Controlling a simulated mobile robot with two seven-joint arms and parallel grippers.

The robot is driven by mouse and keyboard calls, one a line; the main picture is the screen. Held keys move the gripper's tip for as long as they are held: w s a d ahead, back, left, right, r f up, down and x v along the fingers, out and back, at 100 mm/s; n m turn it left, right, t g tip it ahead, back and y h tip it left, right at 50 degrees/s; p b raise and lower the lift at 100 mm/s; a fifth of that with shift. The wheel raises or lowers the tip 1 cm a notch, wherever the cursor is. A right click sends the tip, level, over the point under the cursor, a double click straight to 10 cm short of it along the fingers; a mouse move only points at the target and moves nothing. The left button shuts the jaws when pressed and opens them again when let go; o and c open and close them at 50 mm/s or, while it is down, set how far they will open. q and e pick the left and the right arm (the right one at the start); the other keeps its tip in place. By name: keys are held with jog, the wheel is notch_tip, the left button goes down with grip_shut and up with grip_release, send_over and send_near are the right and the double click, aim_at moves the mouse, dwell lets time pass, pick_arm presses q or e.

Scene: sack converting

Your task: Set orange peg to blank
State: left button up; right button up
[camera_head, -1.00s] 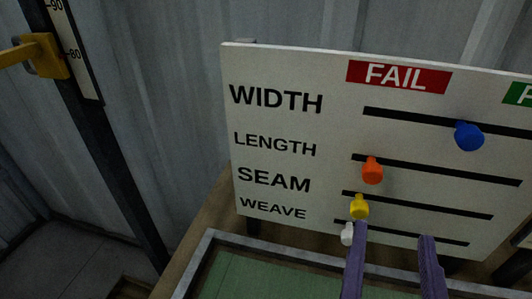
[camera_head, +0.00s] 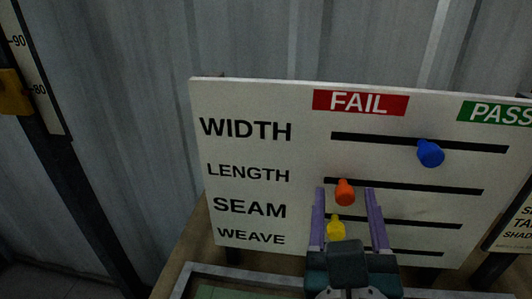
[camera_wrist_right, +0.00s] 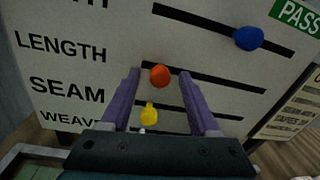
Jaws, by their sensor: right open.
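The orange peg (camera_head: 345,191) sits in the LENGTH slot of the white board (camera_head: 245,104), near the slot's left end under the FAIL label. My right gripper (camera_head: 345,193) is open, with its purple fingers on either side of the orange peg in the picture. In the right wrist view the orange peg (camera_wrist_right: 160,76) shows between the two fingertips, a little nearer the left one. I cannot tell whether the fingertips reach the board. My left gripper is not in view.
The blue peg (camera_head: 430,153) is in the WIDTH slot, right of its middle. The yellow peg (camera_head: 336,228) is in the SEAM slot at the left, just below the orange one. A white peg shows slightly in the wrist view (camera_wrist_right: 142,131). A pale-framed green tray (camera_head: 205,290) lies below the board.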

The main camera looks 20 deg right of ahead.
grip_shut()
dwell(0.4)
dwell(0.9)
